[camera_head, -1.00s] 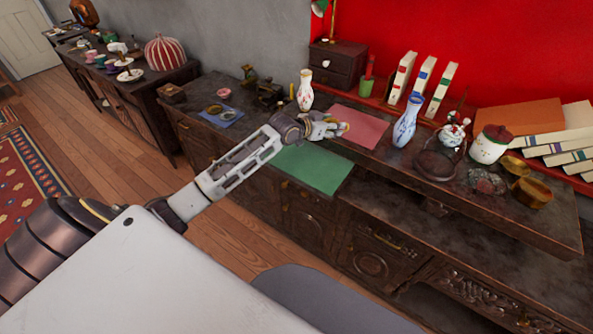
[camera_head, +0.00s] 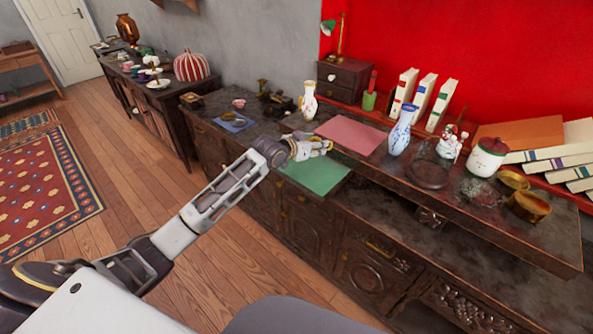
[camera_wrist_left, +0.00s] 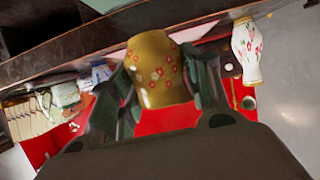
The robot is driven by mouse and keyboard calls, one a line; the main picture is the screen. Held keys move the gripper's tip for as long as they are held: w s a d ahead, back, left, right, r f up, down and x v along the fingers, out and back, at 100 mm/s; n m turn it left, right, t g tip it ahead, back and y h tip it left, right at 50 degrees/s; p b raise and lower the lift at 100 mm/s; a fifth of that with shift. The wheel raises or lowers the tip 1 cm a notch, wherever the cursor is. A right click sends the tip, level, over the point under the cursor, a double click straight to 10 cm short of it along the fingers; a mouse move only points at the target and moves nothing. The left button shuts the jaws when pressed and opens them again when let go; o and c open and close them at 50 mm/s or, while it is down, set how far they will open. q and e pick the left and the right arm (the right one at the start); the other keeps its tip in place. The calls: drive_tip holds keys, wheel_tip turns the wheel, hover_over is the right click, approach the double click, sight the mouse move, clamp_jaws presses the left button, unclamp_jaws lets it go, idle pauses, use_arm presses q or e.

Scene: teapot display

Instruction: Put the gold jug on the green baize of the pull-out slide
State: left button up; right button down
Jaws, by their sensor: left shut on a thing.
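My left gripper (camera_head: 318,148) is shut on the gold jug. In the left wrist view the jug (camera_wrist_left: 158,72), gold with red flowers, sits between the two dark fingers (camera_wrist_left: 160,92). In the head view only a small gold part of it shows at the fingertips. The green baize (camera_head: 316,178) lies on the pull-out slide at the cabinet's front. The gripper appears over the baize's back edge, near the pink mat; its height is hard to tell. My right gripper is not in view.
A pink mat (camera_head: 352,135) lies bare behind the baize. A white flowered vase (camera_head: 309,101) stands to its left and a blue-white vase (camera_head: 402,132) to its right. A lidded white jar (camera_head: 487,157) and gold bowls (camera_head: 528,205) stand farther right. The baize's visible part is clear.

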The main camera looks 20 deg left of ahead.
use_arm(q)
drive_tip(key=shift+a, duration=0.1)
drive_tip(key=shift+f, duration=0.1)
hover_over(312, 175)
wheel_tip(312, 175, down, 6)
drive_tip(key=shift+b, duration=0.35)
drive_tip(key=shift+f, duration=0.1)
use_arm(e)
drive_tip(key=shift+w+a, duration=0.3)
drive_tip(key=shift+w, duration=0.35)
use_arm(q)
drive_tip(key=shift+f, duration=1.85)
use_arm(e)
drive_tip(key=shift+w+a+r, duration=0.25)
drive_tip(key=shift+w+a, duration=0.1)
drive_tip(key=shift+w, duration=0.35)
